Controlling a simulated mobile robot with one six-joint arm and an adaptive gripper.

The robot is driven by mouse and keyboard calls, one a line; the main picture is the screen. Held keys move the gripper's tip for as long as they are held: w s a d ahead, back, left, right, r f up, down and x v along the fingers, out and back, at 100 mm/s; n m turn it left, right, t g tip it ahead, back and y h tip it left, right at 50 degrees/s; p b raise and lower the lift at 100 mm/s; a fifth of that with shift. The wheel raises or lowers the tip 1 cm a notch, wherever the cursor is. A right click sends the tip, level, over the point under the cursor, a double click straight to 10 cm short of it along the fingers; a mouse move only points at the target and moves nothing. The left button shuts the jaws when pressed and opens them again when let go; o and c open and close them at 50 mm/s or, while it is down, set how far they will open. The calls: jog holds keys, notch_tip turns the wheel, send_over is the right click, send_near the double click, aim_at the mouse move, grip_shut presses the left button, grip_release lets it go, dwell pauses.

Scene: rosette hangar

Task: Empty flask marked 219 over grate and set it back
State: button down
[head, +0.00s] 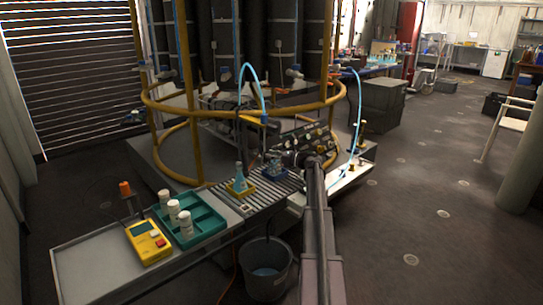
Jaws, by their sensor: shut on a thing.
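My gripper (281,159) is small in view at the far end of my arm, over the right end of the slatted grate (262,197). It is shut on a pale flask (271,163), partly hidden by the gripper. That flask looks upright, directly above or in a blue holder (274,175); I cannot tell whether it touches it. Markings on both flasks are too small to read, so I cannot tell which is 219.
A teal tray (207,240) with white bottles (186,223) and a yellow meter (148,243) lie on the bench's left part. A dark bucket (266,283) stands below the grate. Yellow rails (190,112) and a blue hose (252,68) rise behind.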

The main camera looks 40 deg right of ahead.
jog(key=shift+f+b, duration=0.3)
dwell(0.4)
jog(key=shift+c, duration=1.5)
grip_release()
jog(key=o, duration=0.3)
jog(key=shift+r, duration=0.1)
jog(key=shift+r+p, duration=2.9)
jog(key=shift+p, duration=0.15)
jog(key=shift+a, duration=0.1)
